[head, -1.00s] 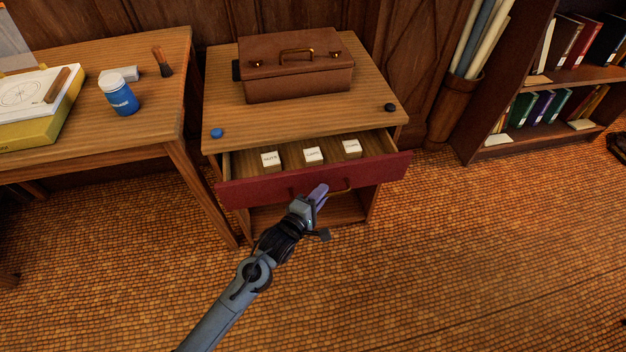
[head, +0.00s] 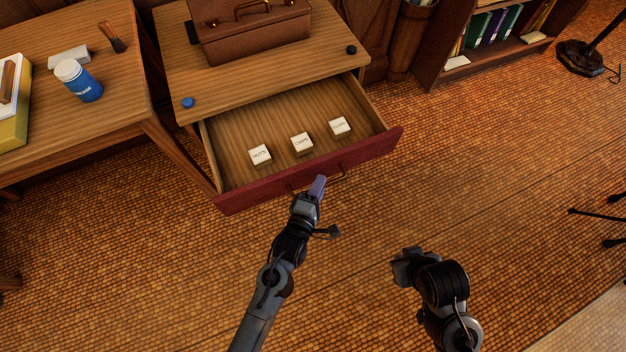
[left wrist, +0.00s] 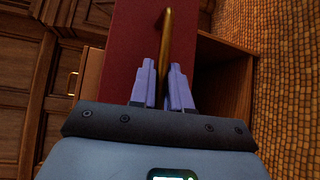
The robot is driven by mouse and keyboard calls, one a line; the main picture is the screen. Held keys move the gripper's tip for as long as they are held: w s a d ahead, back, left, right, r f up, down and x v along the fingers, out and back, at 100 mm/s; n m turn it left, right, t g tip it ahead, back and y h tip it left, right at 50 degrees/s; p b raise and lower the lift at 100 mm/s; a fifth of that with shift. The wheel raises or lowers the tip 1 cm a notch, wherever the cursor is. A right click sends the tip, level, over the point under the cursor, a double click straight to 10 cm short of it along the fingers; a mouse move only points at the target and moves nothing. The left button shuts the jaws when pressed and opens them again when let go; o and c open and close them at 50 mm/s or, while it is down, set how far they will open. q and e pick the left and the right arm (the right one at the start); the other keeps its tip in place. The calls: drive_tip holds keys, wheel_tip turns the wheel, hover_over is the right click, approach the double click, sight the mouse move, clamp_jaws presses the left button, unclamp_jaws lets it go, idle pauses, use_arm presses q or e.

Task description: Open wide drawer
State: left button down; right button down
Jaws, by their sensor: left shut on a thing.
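The wide drawer has a dark red front (head: 230,196) and stands well out of the small wooden cabinet (head: 150,18). Its wooden interior shows, with three white labelled blocks (head: 302,142) inside near the front. My left gripper (head: 318,186) is at the drawer front. In the left wrist view, its purple fingers (left wrist: 163,82) are shut on the brass handle (left wrist: 166,40), which runs between them against the red front. My right gripper (head: 405,262) hangs over the floor at the lower right, apart from the drawer; its fingers are not clear.
A brown leather bag (head: 255,35) sits on the cabinet top, with a blue round piece (head: 187,102) and a black one (head: 351,49) near its front edge. A table (head: 110,75) with a blue-labelled bottle (head: 78,80) stands left. The tiled floor ahead of the drawer is open.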

use_arm(q)
drive_tip(key=shift+r, duration=0.1)
drive_tip(key=c, duration=1.2)
unclamp_jaws()
drive_tip(key=shift+d, duration=0.1)
drive_tip(key=shift+s, duration=0.1)
drive_tip(key=shift+s+a, duration=0.2)
drive_tip(key=shift+s, duration=0.05)
drive_tip(key=p+v, duration=0.4)
drive_tip(key=v, duration=0.6)
